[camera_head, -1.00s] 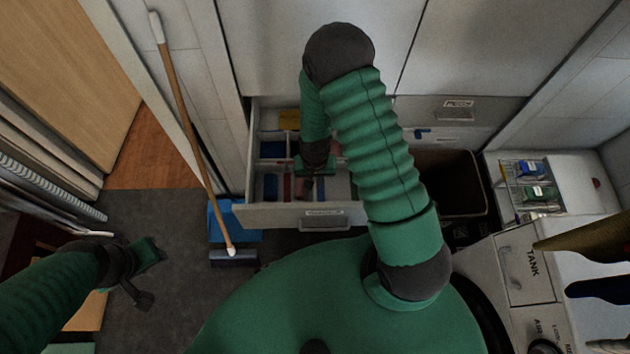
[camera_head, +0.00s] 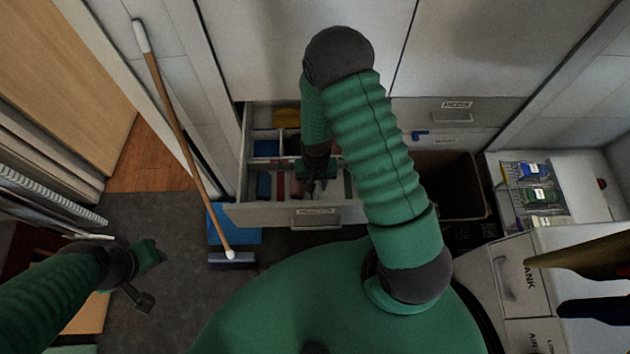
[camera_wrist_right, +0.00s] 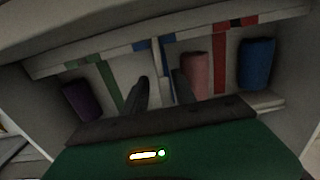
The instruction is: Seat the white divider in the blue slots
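The white divider (camera_wrist_right: 157,70) seems to be the thin upright strip seen edge-on in the right wrist view. It stands by blue marks (camera_wrist_right: 140,47) on the drawer's cross wall. My right gripper (camera_head: 318,184) is down inside the open drawer (camera_head: 270,216). In the right wrist view its two dark fingers (camera_wrist_right: 161,86) are apart, one on each side of the strip, with a gap showing. Whether the strip is fully in the blue slots cannot be told. My left gripper (camera_head: 147,275) is low at the left, away from the drawer; its fingers are unclear.
In the drawer a pink roll (camera_wrist_right: 195,72), a blue roll (camera_wrist_right: 257,65) and a purple roll (camera_wrist_right: 82,100) stand near red and green marks.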

